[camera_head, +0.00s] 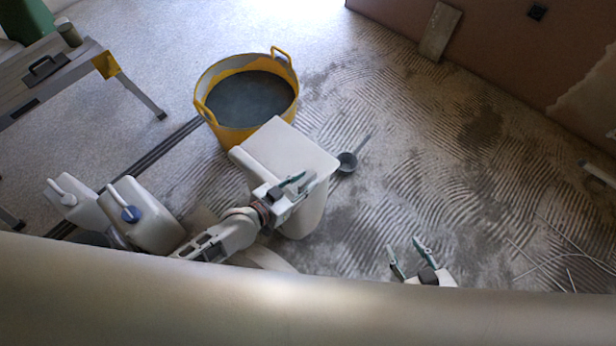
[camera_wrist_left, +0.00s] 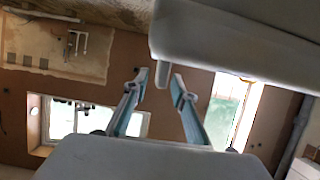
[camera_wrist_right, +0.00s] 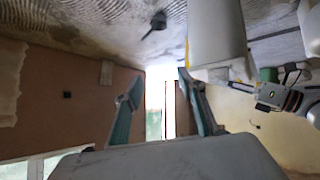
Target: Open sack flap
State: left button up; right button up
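The sack (camera_head: 285,155) is a pale, block-like shape standing on the floor left of centre, with its flat top facing up. My left gripper (camera_head: 297,184) is at the right front part of its top. In the left wrist view the pale sack (camera_wrist_left: 240,38) fills the upper right.
A yellow tub (camera_head: 203,88) of dark grey mix stands behind the sack. A grey scoop (camera_head: 347,161) lies at its right. White jugs (camera_head: 145,213) stand left, near a work platform (camera_head: 75,62). Thin rods lie on the ridged floor at right.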

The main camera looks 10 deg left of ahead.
pick_arm(q)
jog(key=shift+x, duration=0.85)
grip_shut()
jog(key=shift+r, duration=0.1)
